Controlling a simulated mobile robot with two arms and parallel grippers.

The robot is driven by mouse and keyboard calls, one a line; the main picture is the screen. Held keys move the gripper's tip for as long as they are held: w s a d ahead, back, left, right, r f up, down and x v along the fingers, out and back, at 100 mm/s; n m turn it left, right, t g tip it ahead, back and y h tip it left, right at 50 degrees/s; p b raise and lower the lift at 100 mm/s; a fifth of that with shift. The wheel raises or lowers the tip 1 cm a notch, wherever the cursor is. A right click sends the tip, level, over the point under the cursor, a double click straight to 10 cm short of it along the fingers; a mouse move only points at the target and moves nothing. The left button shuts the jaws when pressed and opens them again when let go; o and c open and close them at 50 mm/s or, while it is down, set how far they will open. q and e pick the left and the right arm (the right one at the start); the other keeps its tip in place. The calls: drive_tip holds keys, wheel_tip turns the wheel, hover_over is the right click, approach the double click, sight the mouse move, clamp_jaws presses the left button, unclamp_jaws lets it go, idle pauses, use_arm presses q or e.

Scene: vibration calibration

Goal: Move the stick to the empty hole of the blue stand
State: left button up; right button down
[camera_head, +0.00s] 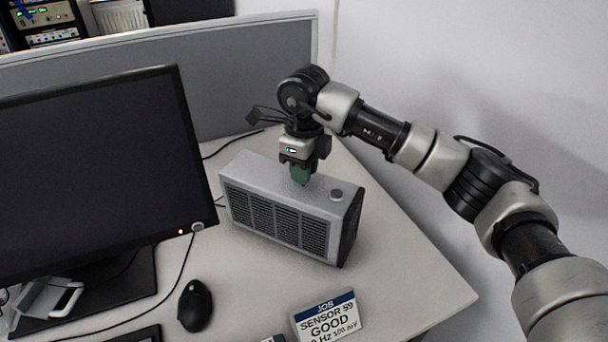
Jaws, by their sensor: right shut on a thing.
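My right gripper (302,172) points down over the top of a grey box-shaped device (275,217) with a slatted front. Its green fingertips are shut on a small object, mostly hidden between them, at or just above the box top. I cannot tell whether the object touches the box or whether it is the stick. No blue stand is visible. My left gripper is not in view.
A short silver cylinder (337,195) stands on the box, right of the gripper. A black monitor (100,172) is at the left, with a mouse (195,305) and a sensor sign (328,318) in front. Bare desk lies right of the box; a grey partition (240,80) stands behind.

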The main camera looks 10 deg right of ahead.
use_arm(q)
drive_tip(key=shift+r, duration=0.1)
use_arm(e)
drive_tip(key=shift+r, duration=0.2)
drive_tip(key=shift+r+p, duration=1.1)
drive_tip(key=shift+r, duration=0.65)
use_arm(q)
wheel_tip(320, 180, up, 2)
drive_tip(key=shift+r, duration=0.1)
use_arm(e)
drive_tip(key=shift+f, duration=0.1)
